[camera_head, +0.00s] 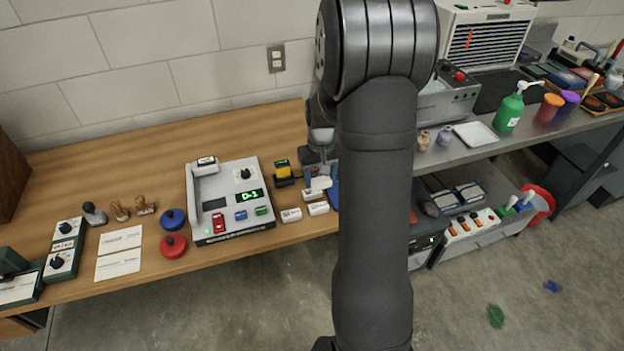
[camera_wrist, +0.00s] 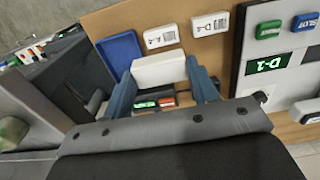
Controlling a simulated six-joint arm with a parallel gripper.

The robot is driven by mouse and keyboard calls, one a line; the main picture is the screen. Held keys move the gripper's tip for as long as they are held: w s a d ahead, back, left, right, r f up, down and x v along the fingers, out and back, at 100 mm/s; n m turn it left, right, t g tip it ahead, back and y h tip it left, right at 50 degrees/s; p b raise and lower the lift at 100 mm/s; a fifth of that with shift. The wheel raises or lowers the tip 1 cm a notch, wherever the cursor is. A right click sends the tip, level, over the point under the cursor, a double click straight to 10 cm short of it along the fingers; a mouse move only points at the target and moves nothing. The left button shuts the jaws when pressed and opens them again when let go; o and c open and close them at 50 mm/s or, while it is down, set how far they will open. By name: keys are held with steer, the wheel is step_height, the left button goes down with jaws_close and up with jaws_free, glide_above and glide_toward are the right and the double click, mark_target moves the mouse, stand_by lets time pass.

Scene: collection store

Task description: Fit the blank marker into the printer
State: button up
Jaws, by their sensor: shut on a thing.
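My gripper (camera_wrist: 160,72) is shut on a plain white block, the blank marker (camera_wrist: 158,69), with one blue finger at each end of it. In the head view my gripper (camera_head: 320,180) is just right of the printer, partly behind my own arm, and the white marker (camera_head: 320,183) shows between its fingers. The printer (camera_head: 205,227) is a light grey box with a green display, a black knob and red, blue and green buttons. A white block (camera_head: 207,161) sits at its back left. Part of the printer (camera_wrist: 252,75) shows at the right of the wrist view, apart from the marker.
Two labelled white blocks (camera_wrist: 161,37) (camera_wrist: 210,24) lie between the printer and a blue tray (camera_wrist: 107,47). A small black-and-yellow device (camera_head: 284,175) stands right of the printer. Red (camera_head: 173,246) and blue (camera_head: 172,219) round things and stamps (camera_head: 95,214) stand left.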

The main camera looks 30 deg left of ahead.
steer(key=s+a, duration=0.3)
steer(key=a, duration=0.5)
steer(key=s+a, duration=0.3)
steer(key=a, duration=0.5)
glide_toward(214, 206)
steer(key=shift+w+f, duration=0.15)
steer(key=shift+f, duration=2.4)
steer(key=shift+f, duration=0.55)
steer(key=o, duration=1)
steer(key=shift+o, duration=0.2)
steer(key=shift+a+r, duration=0.1)
step_height(214, 206, up, 17)
steer(key=shift+d+r, duration=0.15)
steer(key=shift+d, duration=0.05)
